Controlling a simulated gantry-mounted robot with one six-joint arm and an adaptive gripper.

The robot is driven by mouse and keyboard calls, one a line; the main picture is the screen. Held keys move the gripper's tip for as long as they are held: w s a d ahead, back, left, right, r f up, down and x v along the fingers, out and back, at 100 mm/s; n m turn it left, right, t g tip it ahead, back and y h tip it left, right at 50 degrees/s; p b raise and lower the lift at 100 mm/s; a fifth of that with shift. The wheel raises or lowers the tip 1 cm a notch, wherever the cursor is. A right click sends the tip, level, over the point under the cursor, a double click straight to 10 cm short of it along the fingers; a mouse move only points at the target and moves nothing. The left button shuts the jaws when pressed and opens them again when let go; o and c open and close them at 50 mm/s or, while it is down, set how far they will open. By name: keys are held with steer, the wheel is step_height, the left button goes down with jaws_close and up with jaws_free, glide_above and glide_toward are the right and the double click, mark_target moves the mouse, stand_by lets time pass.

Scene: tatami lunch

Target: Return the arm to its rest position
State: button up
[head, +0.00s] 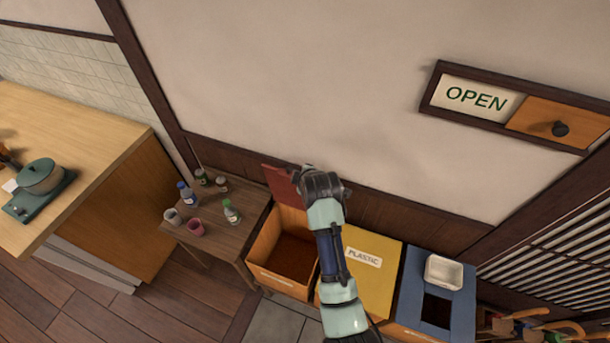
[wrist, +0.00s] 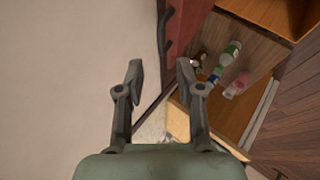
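My gripper (wrist: 159,75) is open and empty in the wrist view, its two fingers spread apart with nothing between them. In the head view my arm reaches up over the row of bins, and its dark end (head: 322,187) is near the wall, beside the raised red lid (head: 281,185) of the orange bin (head: 267,248). The fingertips are hidden in the head view.
A small wooden table (head: 222,242) with several bottles and cups stands left of the bins. A yellow bin (head: 375,285) marked PLASTIC and a blue bin (head: 406,295) with a white tray (head: 443,272) stand right. An OPEN sign (head: 476,98) is on the wall.

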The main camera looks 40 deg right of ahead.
stand_by(0.5)
steer(key=s+a+r+m+t+y, duration=0.1)
steer(key=s+a+r+m, duration=0.15)
steer(key=a, duration=0.55)
steer(key=s+a+r+m+t, duration=0.1)
steer(key=a+r, duration=0.2)
steer(key=a, duration=0.5)
steer(key=s+a+r+m+t+y, duration=0.1)
steer(key=s+a+r+m, duration=0.1)
steer(key=s+a+r, duration=0.35)
steer(key=s+a+r+m+t+y, duration=0.2)
steer(key=s+a, duration=0.4)
steer(key=a, duration=0.2)
step_height(320, 180, up, 16)
steer(key=p, duration=1.4)
steer(key=shift+s+a+f+p, duration=0.25)
steer(key=shift+s+p, duration=0.1)
steer(key=shift+s, duration=0.05)
steer(key=shift+m, duration=0.25)
